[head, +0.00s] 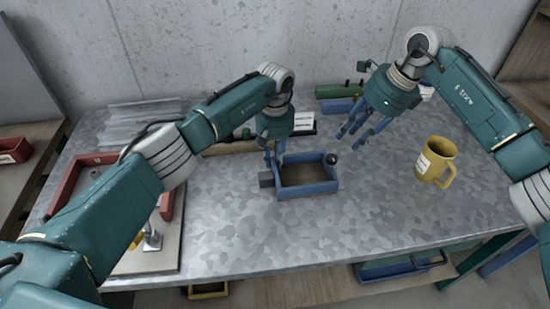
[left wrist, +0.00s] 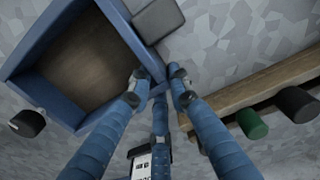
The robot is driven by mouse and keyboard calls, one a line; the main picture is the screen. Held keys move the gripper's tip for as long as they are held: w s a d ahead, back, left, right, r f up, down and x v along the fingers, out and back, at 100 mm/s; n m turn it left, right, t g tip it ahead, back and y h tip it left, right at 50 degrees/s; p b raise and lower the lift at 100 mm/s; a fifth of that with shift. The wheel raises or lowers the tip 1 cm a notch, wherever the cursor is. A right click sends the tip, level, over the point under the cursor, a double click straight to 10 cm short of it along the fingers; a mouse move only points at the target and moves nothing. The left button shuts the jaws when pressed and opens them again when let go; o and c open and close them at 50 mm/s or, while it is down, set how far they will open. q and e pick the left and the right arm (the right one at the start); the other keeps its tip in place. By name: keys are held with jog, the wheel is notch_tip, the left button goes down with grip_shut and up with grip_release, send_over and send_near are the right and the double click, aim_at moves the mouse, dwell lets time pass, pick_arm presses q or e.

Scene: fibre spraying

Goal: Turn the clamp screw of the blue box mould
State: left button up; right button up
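The blue box mould (head: 322,187) sits on the metal table, open at the top. It fills the left of the left wrist view (left wrist: 112,22). A dark round knob, apparently its clamp screw (head: 331,159), sticks out at its far right corner and also shows in the left wrist view (left wrist: 27,123). A grey block (head: 266,180) is at its left side. My right gripper (head: 364,133) is open and empty, above and right of the knob.
A yellow mug (head: 436,160) stands on the right. Behind the mould lie a wooden strip (head: 229,148) and a white-labelled block (head: 304,122). Green and blue pieces (head: 336,92) lie at the back. A red tray (head: 66,190) is at left. The table in front is clear.

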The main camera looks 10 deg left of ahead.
aim_at(334, 165)
jog(key=shift+o, duration=0.2)
jog(key=shift+o, duration=1.4)
jog(key=s+r+m+t, duration=0.1)
jog(key=s+r+m, duration=0.1)
jog(key=s+m, duration=0.3)
jog(key=shift+n+t, duration=0.3)
jog(key=shift+n, duration=0.2)
jog(key=x, duration=0.7)
jog(key=s+x, duration=0.1)
jog(key=x, duration=0.3)
jog(key=shift+d+f, duration=0.1)
jog(key=shift+f, duration=0.4)
jog(key=c, duration=1.1)
jog(key=shift+r, duration=0.1)
